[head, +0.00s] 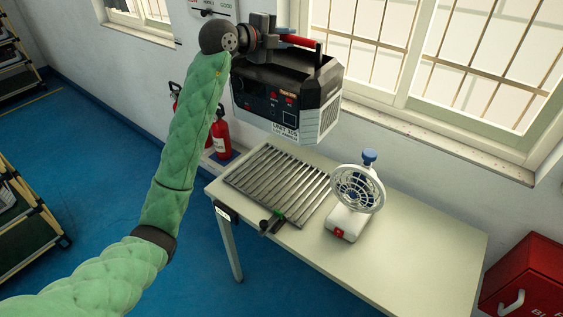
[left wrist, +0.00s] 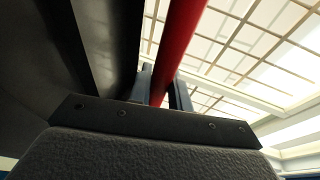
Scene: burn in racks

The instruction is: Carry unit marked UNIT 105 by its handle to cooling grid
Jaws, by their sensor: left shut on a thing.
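UNIT 105 (head: 283,97) is a black and grey box with a red handle (head: 300,41) on top and its label low on the front. My left gripper (head: 290,38) is shut on the red handle and holds the unit up in the air. In the left wrist view the red handle (left wrist: 180,40) runs between the two fingers, with the unit's dark body (left wrist: 100,40) beside it. The cooling grid (head: 278,181), a slatted metal rack, lies empty on the left part of the pale table, lower in the picture than the unit. My right gripper is not in view.
A white fan (head: 357,190) stands on the table (head: 420,235) right of the grid. A small dark clamp-like item (head: 270,223) sits at the grid's front edge. Fire extinguishers (head: 221,138) stand behind the table's left end. A red box (head: 525,280) is at lower right.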

